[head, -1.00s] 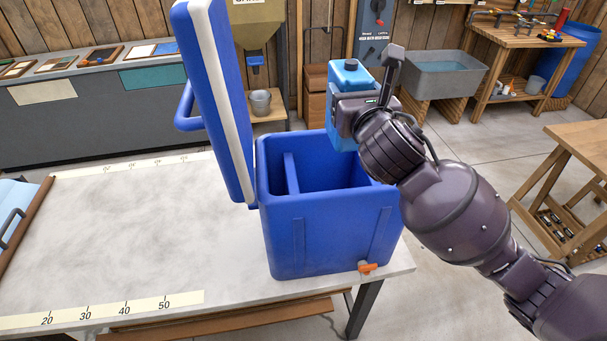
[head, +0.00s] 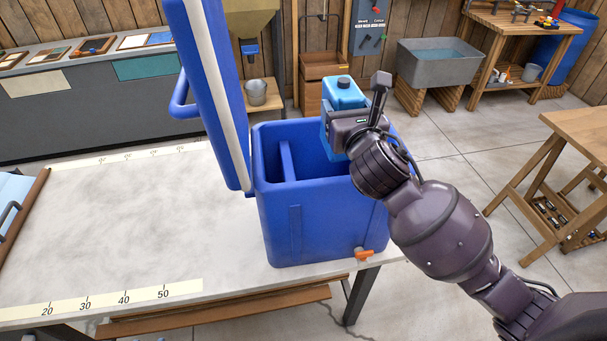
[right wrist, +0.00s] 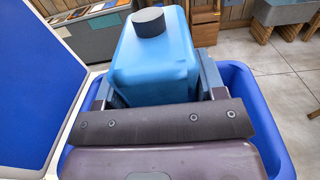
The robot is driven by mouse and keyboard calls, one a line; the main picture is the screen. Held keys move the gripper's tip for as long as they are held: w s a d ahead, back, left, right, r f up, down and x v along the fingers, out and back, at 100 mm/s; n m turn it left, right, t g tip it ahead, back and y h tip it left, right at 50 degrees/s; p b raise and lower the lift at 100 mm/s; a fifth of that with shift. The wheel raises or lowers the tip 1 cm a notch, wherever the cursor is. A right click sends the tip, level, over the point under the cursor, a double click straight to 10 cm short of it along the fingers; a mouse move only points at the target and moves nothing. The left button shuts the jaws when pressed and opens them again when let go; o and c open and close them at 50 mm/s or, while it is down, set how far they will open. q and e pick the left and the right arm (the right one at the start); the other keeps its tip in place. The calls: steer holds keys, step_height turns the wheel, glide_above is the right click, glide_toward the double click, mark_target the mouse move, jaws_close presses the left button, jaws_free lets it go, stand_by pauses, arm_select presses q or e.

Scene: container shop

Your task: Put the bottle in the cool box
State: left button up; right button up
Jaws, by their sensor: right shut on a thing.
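The bottle (head: 343,92) is light blue and boxy with a dark cap. My right gripper (head: 337,122) is shut on it and holds it upright over the right part of the cool box. In the right wrist view the bottle (right wrist: 155,60) stands between the fingers, with the blue cool box rim (right wrist: 281,135) around and below. The cool box (head: 325,225) is blue, stands on the table and has its lid (head: 208,90) raised at the left. A divider (head: 288,160) splits its inside. The bottle's lower end is hidden by the gripper and box. My left gripper is not in view.
An orange tap (head: 364,253) sticks out low on the box front. The upright lid stands close to the left of the opening. A wooden stand (head: 560,170) is at the right.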

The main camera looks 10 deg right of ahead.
steer(key=o, duration=1.3)
steer(key=shift+c, duration=0.2)
steer(key=shift+s, duration=0.1)
steer(key=s+b, duration=0.1)
steer(key=s, duration=0.9)
steer(key=shift+s+d, duration=0.15)
steer(key=shift+s, duration=0.2)
